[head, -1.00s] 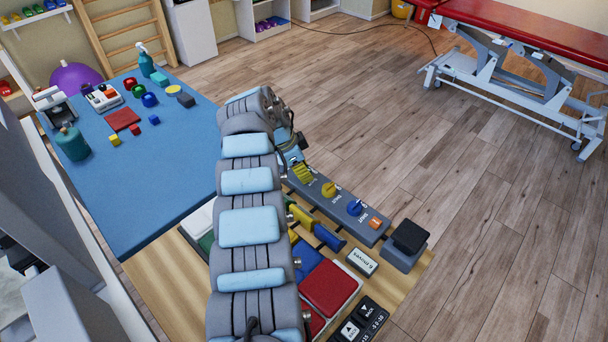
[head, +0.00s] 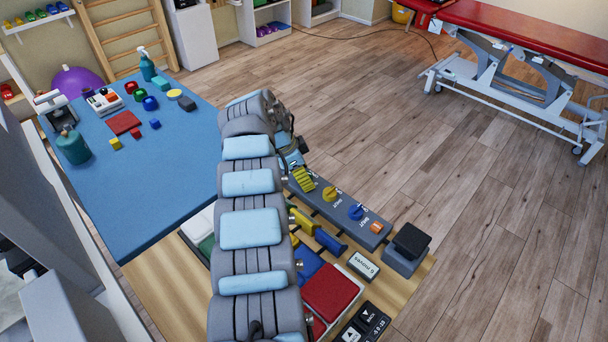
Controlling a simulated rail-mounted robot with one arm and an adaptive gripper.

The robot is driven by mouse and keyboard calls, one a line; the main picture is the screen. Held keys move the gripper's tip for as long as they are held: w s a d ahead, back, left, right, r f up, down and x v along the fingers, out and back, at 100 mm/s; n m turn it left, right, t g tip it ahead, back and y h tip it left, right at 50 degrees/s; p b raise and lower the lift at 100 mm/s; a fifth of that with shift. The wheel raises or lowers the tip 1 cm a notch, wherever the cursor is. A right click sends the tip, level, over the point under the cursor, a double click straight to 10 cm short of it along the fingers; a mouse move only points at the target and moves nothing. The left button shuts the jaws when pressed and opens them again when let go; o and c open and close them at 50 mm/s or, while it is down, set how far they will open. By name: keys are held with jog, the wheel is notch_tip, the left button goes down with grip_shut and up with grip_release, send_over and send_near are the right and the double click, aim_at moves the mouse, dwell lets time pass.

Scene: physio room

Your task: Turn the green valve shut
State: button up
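A grey valve panel (head: 343,214) runs diagonally at the right of my arm. It carries a yellow knob (head: 329,193), a blue knob (head: 356,211) and an orange piece (head: 376,228), with small "SHUT" lettering beside the knobs. I cannot make out a green valve; the panel's far end is hidden behind my arm. My gripper (head: 295,156) points down at that far end, beside a yellow ribbed piece (head: 302,179). Its fingers are too small and covered to tell whether they are open or touching anything.
Coloured pads, such as a red one (head: 331,292), and a "0 moves" sign (head: 363,266) lie below the panel on the wooden table (head: 160,281). A blue mat (head: 180,190) at left holds blocks, a teal bottle (head: 73,146) and a spray bottle (head: 146,66).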

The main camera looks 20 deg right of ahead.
jog(key=shift+r, duration=0.1)
jog(key=v, duration=1.2)
